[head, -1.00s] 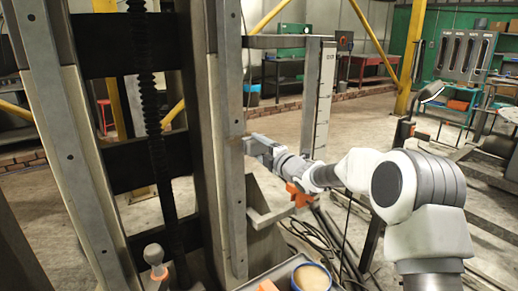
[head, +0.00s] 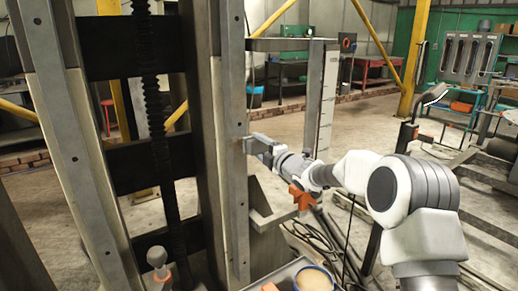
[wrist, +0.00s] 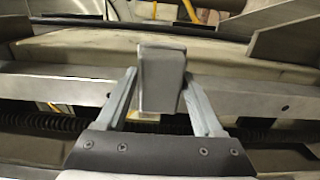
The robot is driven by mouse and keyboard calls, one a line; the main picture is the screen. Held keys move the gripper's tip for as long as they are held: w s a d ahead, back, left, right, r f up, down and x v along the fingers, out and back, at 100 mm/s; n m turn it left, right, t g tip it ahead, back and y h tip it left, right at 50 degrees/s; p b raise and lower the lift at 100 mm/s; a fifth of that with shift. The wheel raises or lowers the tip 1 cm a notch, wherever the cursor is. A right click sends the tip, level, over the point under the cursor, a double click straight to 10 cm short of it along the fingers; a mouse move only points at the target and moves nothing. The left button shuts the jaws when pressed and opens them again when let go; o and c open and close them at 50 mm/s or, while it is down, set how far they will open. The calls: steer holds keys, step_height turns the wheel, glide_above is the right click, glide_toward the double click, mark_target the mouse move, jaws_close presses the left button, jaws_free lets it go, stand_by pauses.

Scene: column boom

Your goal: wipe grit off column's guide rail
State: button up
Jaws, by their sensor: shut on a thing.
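The column's guide rail (head: 236,190) is an upright grey metal strip with bolt holes, left of centre in the head view. In the wrist view a grey metal strip with holes (wrist: 60,88) runs across behind the gripper. My gripper (head: 252,145) is at the rail's right side, about mid-height. In the wrist view its two fingers (wrist: 160,88) are shut on a grey block (wrist: 160,75) with a pale yellowish edge below. The block overlaps the strip in that view; I cannot tell whether they touch. Grit is too small to make out.
A second upright strip (head: 72,145) and a black ribbed screw cover (head: 160,150) stand to the left. A tray with a round tan-filled pot (head: 313,279) is at the bottom. Cables (head: 335,245) lie on the floor. A grey bracket frame (head: 290,43) extends right of the column.

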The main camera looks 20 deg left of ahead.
mark_target(238, 136)
steer(key=shift+s+r+p, duration=0.1)
steer(key=shift+r+p, duration=0.45)
steer(key=shift+r, duration=1.1)
steer(key=shift+s+a+f+b, duration=0.15)
steer(key=shift+b, duration=0.3)
steer(key=shift+s+a+b, duration=0.7)
steer(key=shift+a+b, duration=0.05)
steer(key=shift+b, duration=0.15)
step_height(238, 136, down, 4)
steer(key=b, duration=0.4)
steer(key=shift+s+a+b, duration=0.8)
steer(key=shift+s+b, duration=0.05)
steer(key=shift+b, duration=0.3)
steer(key=shift+s+a, duration=0.1)
steer(key=shift+a, duration=0.05)
steer(key=shift+r+p, duration=0.35)
steer(key=shift+r, duration=0.25)
steer(key=shift+s+r+p, duration=0.1)
steer(key=shift+r+p, duration=0.9)
steer(key=shift+r, duration=0.7)
